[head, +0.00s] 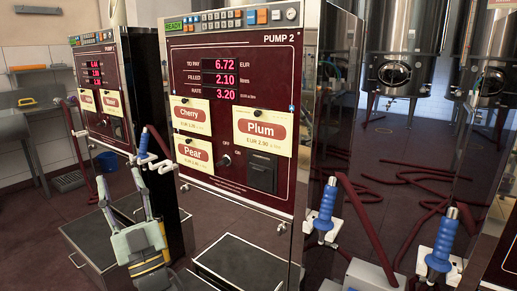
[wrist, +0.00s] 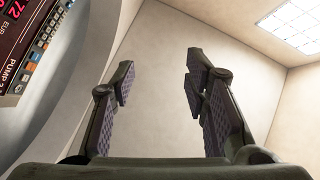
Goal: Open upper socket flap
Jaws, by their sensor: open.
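Pump 2 (head: 285,110) has a dark red front with a lit display. A dark square cover (head: 262,175) sits low on its right side, below the Plum label; it looks like a socket flap and appears shut. I cannot make out a second flap.
A black rotary switch (head: 225,161) is left of the cover. Blue-handled nozzles (head: 324,212) hang at the right, another (head: 146,143) at the left. A second pump (head: 100,95) stands left. Red hoses lie on the floor.

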